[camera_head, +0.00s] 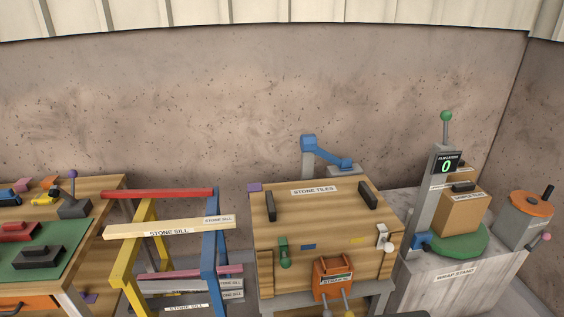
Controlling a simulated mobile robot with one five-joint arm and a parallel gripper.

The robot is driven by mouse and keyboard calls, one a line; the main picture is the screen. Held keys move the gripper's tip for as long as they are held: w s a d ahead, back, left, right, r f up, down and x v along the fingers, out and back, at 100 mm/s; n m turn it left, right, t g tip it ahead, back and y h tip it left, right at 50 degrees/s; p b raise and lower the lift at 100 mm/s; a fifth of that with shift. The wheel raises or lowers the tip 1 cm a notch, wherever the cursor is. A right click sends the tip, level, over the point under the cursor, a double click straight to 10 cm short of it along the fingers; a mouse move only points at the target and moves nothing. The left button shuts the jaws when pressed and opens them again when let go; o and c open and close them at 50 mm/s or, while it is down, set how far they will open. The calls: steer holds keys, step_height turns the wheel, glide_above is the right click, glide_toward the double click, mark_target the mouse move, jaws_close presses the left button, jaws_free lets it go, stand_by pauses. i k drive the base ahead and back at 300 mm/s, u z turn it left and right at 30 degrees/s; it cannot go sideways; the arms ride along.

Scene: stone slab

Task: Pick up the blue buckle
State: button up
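I cannot say for certain which blue piece is the buckle. One candidate is a small flat blue piece (308,246) on the front of the wooden crate marked STONE TILES (315,212). Another is a small blue object (8,197) at the far left edge, on the wooden workbench (105,187), partly cut off by the frame. A blue block (420,241) also shows at the foot of the grey post on the wrap stand. My gripper is not clearly in view.
Yellow-and-blue trestles (140,255) holding stone sills stand between bench and crate. An orange box (333,278) is at the crate's front. A blue jointed arm (325,150) stands behind it. The wrap stand (450,285) is at right, carrying a carton (460,213).

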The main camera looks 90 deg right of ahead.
mark_target(347, 164)
steer(key=u, duration=0.5)
steer(key=k, duration=2.9)
steer(key=z, duration=1.05)
steer(key=i, duration=1)
steer(key=u, duration=0.05)
